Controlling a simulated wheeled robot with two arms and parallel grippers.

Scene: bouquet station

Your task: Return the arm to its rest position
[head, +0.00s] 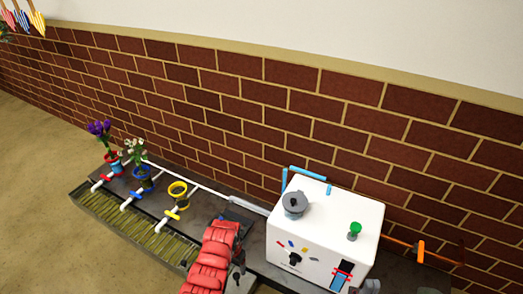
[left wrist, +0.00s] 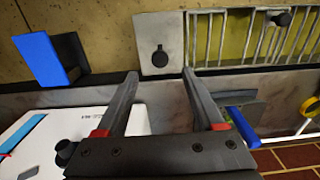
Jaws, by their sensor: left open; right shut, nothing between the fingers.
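My left arm (head: 209,262) is red and comes up from the bottom of the head view. Its dark gripper (head: 238,276) is over the front part of the table, left of the white box. In the left wrist view the left gripper (left wrist: 158,75) is open, with nothing between its fingers. A grey plate with a black knob (left wrist: 158,60) shows beyond the fingertips. I cannot make out my right gripper. A small grey part (head: 372,286) at the bottom edge is too cut off to identify.
A white box (head: 318,232) with a grey lidded pot (head: 294,204) and a green item (head: 354,230) stands right of my left arm. Potted purple (head: 99,130) and white flowers (head: 137,150), a yellow ring (head: 178,190) and a slatted tray (head: 125,222) are left. A brick wall (head: 240,95) closes the back.

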